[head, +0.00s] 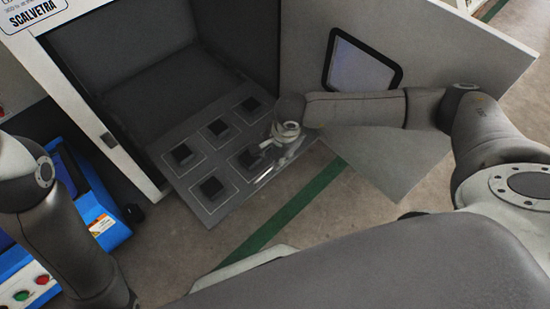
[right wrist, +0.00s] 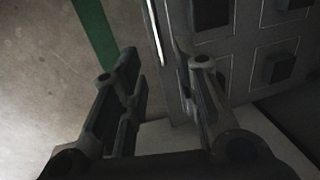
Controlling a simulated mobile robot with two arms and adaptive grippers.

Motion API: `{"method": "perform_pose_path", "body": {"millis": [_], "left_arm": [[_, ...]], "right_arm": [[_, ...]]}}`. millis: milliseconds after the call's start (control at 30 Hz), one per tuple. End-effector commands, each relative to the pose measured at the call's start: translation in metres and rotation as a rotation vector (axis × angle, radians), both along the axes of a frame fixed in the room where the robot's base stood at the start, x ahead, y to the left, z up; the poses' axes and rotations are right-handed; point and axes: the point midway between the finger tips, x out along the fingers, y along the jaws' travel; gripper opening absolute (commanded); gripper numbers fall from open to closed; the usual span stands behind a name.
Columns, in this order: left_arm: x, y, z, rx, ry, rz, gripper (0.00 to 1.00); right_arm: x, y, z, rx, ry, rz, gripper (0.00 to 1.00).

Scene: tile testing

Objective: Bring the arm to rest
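My right arm reaches in from the right in the head view, and its gripper (head: 270,156) is over the near right edge of the grey tray (head: 226,204). In the right wrist view the gripper (right wrist: 158,68) has its two fingers apart with nothing between them. The tray's edge shows close to the right finger there; I cannot tell if they touch. Several dark square tiles (head: 211,188) sit in outlined places on the tray, and the gripper hides part of it. My left arm shows at the left, but its gripper is out of view.
The tray extends from an open white cabinet (head: 75,105) with a dark inside. Its windowed door (head: 440,60) is swung open to the right, behind my right arm. A blue machine (head: 100,215) stands at the left. Floor with a green stripe (head: 285,215) is clear in front.

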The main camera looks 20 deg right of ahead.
Motion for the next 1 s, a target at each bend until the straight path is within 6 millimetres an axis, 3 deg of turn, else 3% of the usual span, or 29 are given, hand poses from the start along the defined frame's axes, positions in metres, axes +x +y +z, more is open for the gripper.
{"method": "perform_pose_path", "body": {"millis": [200, 767, 867, 1000], "left_arm": [[0.000, 0.000, 0.000, 0.000, 0.000, 0.000, 0.29], [0.001, 0.000, 0.000, 0.000, 0.002, 0.000, 0.29], [0.003, 0.000, 0.000, 0.000, 0.010, 0.000, 0.29], [0.008, 0.001, -0.001, -0.002, 0.035, -0.001, 0.29]], "right_arm": [[-0.002, -0.001, 0.009, 0.000, 0.001, 0.000, 0.29], [-0.005, 0.003, 0.010, 0.010, 0.009, -0.002, 0.29], [-0.017, 0.020, 0.011, 0.060, 0.047, -0.009, 0.29], [-0.056, 0.071, 0.022, 0.214, 0.175, -0.043, 0.29]]}}
